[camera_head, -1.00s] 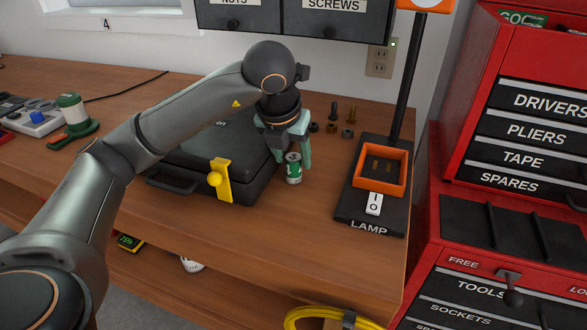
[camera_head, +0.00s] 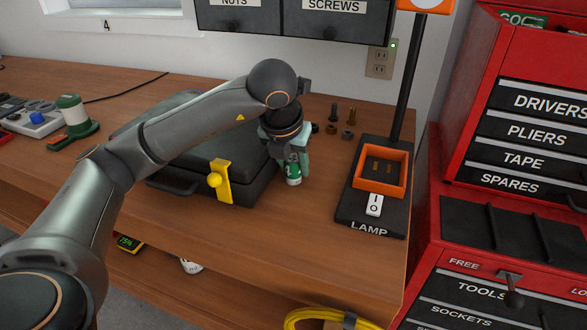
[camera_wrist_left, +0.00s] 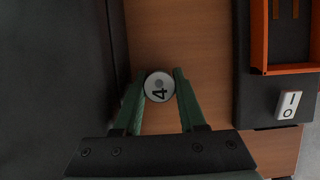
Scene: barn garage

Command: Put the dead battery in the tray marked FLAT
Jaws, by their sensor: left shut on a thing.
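A green and white battery (camera_head: 293,174) stands upright on the wooden bench, just right of the black case. In the left wrist view its pale round top (camera_wrist_left: 159,87) shows the number 4. My left gripper (camera_head: 290,158) reaches down from above and is shut on the battery. In the left wrist view its two green fingers (camera_wrist_left: 160,98) lie on either side of it. No tray with the word FLAT can be read in these views. My right gripper is not in view.
The black case (camera_head: 215,150) with a yellow latch (camera_head: 220,182) lies close left of the battery. The lamp base (camera_head: 350,215) with an orange-rimmed holder (camera_head: 380,187) and switch stands right. Bolts and nuts lie behind. A red tool cabinet (camera_head: 425,250) is far right.

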